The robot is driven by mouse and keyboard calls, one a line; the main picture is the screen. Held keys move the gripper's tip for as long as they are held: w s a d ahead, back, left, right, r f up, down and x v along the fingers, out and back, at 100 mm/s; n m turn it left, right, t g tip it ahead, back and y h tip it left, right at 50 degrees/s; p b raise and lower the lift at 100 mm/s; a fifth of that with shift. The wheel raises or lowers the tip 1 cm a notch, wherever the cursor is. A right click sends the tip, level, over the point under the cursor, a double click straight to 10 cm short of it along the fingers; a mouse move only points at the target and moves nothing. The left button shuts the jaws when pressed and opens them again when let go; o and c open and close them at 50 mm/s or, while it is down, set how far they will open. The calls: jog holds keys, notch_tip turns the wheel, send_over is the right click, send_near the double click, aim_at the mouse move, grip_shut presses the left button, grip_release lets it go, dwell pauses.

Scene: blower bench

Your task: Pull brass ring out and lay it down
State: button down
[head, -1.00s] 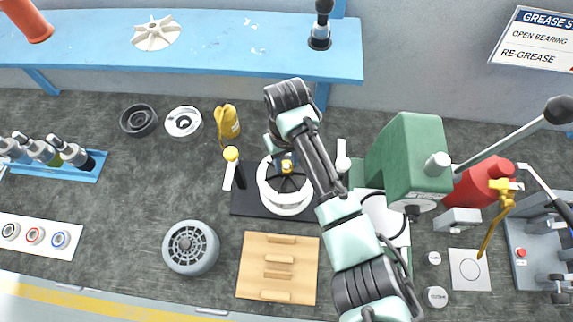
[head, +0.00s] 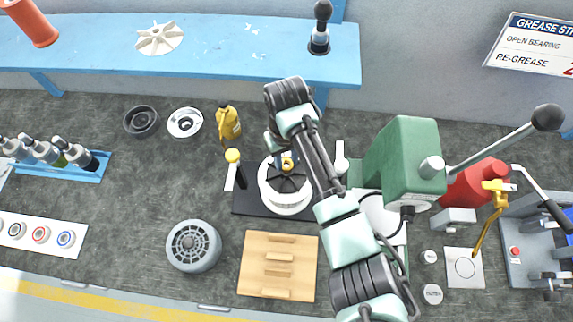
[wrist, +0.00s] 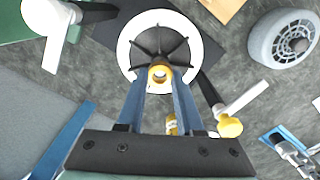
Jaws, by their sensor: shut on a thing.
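The brass ring (wrist: 160,74) is between the two blue fingertips of my gripper (wrist: 160,80), which is shut on it. In the head view the brass ring (head: 287,164) shows at the tip of my gripper (head: 286,160), over the far part of the white round housing (head: 285,209). It appears raised above the black bladed fan inside. In the wrist view the ring lines up with the hub of the fan (wrist: 147,42), inside the white housing (wrist: 126,45). My arm hides part of the housing's right side in the head view.
A wooden slotted board (head: 277,284) lies in front of the housing. A green press (head: 405,160) stands to the right. Grey bench shows between the board and the round grey grille (head: 193,246).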

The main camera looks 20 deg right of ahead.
jog(key=shift+r+p, duration=1.5)
jog(key=shift+r, duration=0.1)
